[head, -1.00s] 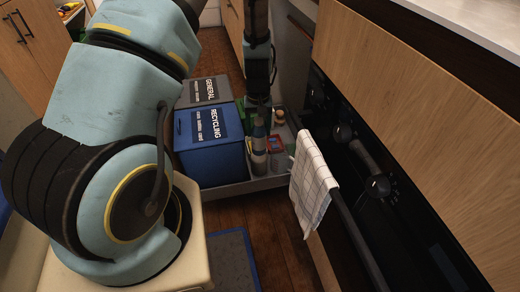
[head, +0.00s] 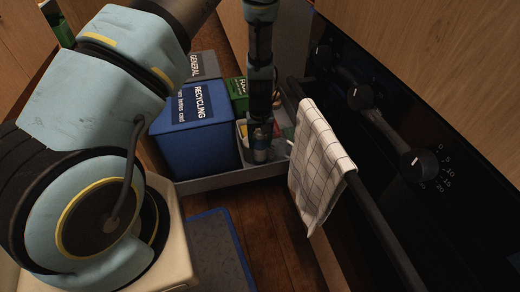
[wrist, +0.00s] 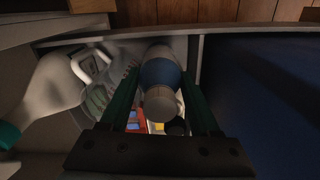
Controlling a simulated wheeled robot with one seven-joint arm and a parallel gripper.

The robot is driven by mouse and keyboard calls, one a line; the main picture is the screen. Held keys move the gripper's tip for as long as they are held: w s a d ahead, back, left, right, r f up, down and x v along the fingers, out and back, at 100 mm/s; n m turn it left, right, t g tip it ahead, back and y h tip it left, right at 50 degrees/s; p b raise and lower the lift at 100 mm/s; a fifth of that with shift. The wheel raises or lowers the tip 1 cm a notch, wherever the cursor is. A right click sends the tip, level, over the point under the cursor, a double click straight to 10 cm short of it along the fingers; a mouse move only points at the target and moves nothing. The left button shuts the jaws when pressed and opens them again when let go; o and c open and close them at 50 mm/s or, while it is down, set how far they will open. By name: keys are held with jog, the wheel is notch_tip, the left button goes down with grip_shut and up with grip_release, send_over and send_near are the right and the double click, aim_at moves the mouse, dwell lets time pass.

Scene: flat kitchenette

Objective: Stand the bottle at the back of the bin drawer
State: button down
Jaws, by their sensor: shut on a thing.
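The bottle (wrist: 160,75) has a blue band and a pale grey cap, which faces the wrist camera. My gripper (wrist: 160,98) is shut on it, one green finger on each side. In the head view the bottle (head: 261,147) looks about upright below my gripper (head: 262,122), inside the narrow side section of the bin drawer (head: 232,178), close to its front wall. Whether its base touches the drawer floor is hidden. The back of that section is mostly hidden behind my arm.
The blue recycling bin (head: 195,135) stands beside the section, with the grey general bin (head: 204,65) behind it. A green box (head: 238,92) is farther back. A white bottle (wrist: 50,85) and a red item (wrist: 136,121) are near my gripper. A towel (head: 320,165) hangs on the oven handle.

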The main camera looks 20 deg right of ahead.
aim_at(260, 133)
jog(key=shift+f+b, duration=0.5)
jog(key=shift+f, duration=1.35)
jog(key=shift+f, duration=0.15)
jog(key=shift+c, duration=0.6)
grip_release()
notch_tip(260, 133, up, 12)
jog(key=p, duration=0.3)
jog(key=shift+p, duration=0.35)
